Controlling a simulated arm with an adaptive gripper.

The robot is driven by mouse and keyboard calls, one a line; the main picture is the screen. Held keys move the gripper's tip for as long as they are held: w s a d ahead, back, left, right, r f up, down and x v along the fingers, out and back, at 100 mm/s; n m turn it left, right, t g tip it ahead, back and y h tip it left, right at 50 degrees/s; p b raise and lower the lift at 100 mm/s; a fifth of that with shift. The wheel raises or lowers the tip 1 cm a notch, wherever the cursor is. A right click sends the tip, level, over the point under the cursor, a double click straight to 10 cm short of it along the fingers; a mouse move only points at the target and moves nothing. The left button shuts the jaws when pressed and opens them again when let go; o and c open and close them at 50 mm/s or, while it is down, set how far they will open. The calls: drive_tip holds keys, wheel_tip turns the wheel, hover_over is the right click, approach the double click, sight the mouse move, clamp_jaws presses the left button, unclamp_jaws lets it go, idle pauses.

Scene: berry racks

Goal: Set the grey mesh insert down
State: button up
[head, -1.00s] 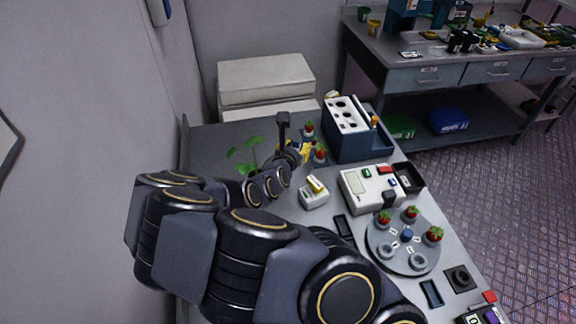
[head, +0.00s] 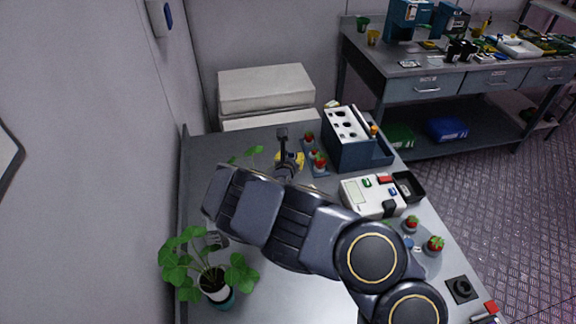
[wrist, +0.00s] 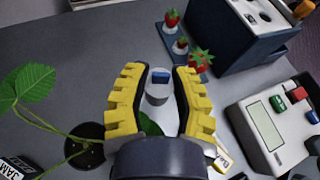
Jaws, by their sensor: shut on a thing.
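My gripper (head: 291,158) is over the back part of the grey table, left of the strawberry holder, with yellow ridged fingers pointing away in the wrist view (wrist: 158,72). Between the fingers sits a small light grey piece (wrist: 157,97) with a blue patch at its top. I take it for the grey mesh insert, but no mesh can be made out.
A blue holder with red strawberries (head: 319,162) stands just right of my gripper, with a blue-grey rack (head: 349,149) behind. A white device (head: 372,197) is further right. A potted plant (head: 217,285) stands front left. A leafy plant (wrist: 30,84) is close left of the gripper.

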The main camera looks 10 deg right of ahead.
drive_tip(key=w+f, duration=0.4)
drive_tip(key=f, duration=0.1)
drive_tip(key=shift+w, duration=0.2)
drive_tip(key=shift+w+d+f, duration=0.1)
drive_tip(key=shift+w+f, duration=0.25)
drive_tip(key=shift+w, duration=0.05)
drive_tip(key=shift+w+d+f, duration=0.15)
drive_tip(key=shift+w+f, duration=0.05)
drive_tip(key=shift+f, duration=1.55)
drive_tip(key=shift+f, duration=0.1)
drive_tip(key=o, duration=0.7)
